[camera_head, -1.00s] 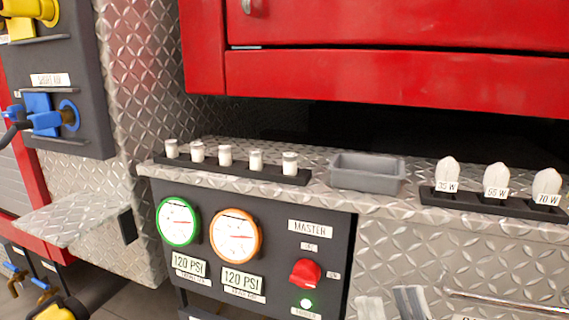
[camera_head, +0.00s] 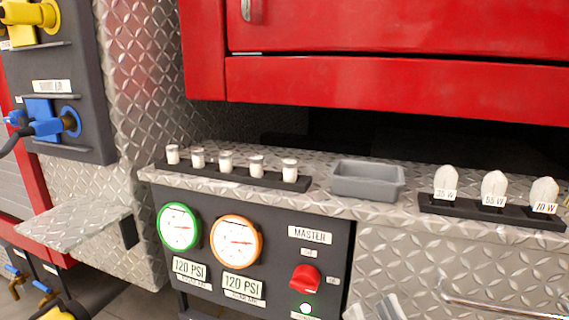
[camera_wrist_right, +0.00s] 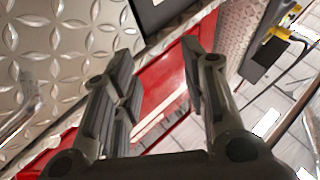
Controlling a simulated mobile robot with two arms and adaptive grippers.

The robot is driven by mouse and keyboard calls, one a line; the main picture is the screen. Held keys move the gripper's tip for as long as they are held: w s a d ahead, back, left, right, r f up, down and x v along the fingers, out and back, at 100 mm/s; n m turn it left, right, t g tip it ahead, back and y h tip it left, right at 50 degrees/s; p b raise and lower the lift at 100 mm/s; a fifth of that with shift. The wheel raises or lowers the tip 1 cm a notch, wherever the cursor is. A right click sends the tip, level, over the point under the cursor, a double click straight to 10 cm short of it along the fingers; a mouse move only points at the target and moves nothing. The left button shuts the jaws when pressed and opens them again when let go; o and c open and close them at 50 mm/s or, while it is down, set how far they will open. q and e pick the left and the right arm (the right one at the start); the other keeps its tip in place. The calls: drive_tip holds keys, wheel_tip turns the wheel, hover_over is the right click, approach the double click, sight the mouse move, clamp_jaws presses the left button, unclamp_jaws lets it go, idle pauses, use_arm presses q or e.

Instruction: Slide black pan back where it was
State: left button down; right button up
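No pan that is plainly black shows. A dark grey rectangular pan (camera_head: 368,181) sits empty on the diamond-plate ledge (camera_head: 330,203), between a black holder with small white-capped cylinders (camera_head: 232,176) and a black holder with bulbs (camera_head: 491,212). My right gripper (camera_head: 374,308) shows only by its fingertips at the bottom edge of the head view, below and in front of the ledge, apart from the pan. In the right wrist view the right gripper (camera_wrist_right: 158,68) has its fingers spread with nothing between them.
A red cabinet (camera_head: 400,85) overhangs the ledge, with a dark recess beneath. Below are gauges (camera_head: 236,241), a red master switch (camera_head: 305,278) and a metal handle bar (camera_head: 500,308). A small shelf (camera_head: 75,225) juts out left, below a blue valve (camera_head: 45,122).

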drive_tip(key=s+d+f+g+h+p, duration=0.2)
drive_tip(key=f+g, duration=0.4)
drive_tip(key=f, duration=0.4)
drive_tip(key=s+d+f+g+h+p, duration=0.2)
drive_tip(key=f+g+p, duration=0.1)
drive_tip(key=f+g, duration=0.4)
drive_tip(key=shift+s+f+m, duration=0.3)
drive_tip(key=shift+f, duration=1.3)
idle(0.6)
